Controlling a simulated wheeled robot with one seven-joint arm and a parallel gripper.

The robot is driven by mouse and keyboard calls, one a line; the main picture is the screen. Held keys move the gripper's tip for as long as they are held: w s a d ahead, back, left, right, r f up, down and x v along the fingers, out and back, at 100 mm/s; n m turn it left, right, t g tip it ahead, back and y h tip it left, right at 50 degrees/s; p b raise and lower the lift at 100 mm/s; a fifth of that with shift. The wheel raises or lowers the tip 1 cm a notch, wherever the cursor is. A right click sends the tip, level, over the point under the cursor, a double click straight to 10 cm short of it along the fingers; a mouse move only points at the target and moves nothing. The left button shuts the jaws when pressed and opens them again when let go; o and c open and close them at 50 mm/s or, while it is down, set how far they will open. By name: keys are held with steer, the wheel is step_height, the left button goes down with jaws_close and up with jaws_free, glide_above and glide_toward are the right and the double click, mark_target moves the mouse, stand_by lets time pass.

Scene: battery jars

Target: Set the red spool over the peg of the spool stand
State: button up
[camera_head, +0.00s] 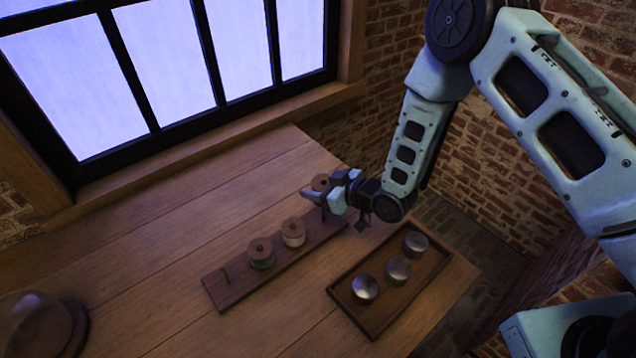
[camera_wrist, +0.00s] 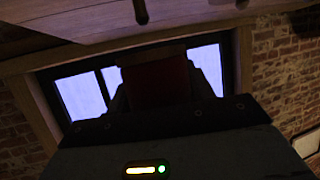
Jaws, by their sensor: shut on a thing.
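The spool stand (camera_head: 238,289) is a long dark wooden board on the table. It bears a green spool (camera_head: 261,254), a pale spool (camera_head: 293,233) and, near its left end, a bare peg (camera_head: 224,275). My gripper (camera_head: 322,195) is at the far right end of the board, shut on the red spool (camera_head: 320,182). In the wrist view the red spool (camera_wrist: 158,82) sits between the dark fingers, its red winding in shadow. The gripper hides the board's far end, so I cannot tell whether the spool is clear of the stand.
A wooden tray (camera_head: 345,311) with several metal-lidded jars (camera_head: 397,270) stands right of the stand. A rounded dark object (camera_head: 42,328) is at the lower left. The table (camera_head: 150,260) left of the stand is clear. A window (camera_head: 150,60) and brick walls lie behind.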

mark_target(318, 217)
steer(key=shift+f+b, duration=3.6)
steer(key=shift+f, duration=0.9)
steer(key=o, duration=1.1)
steer(key=shift+o, duration=0.2)
steer(key=shift+r, duration=0.1)
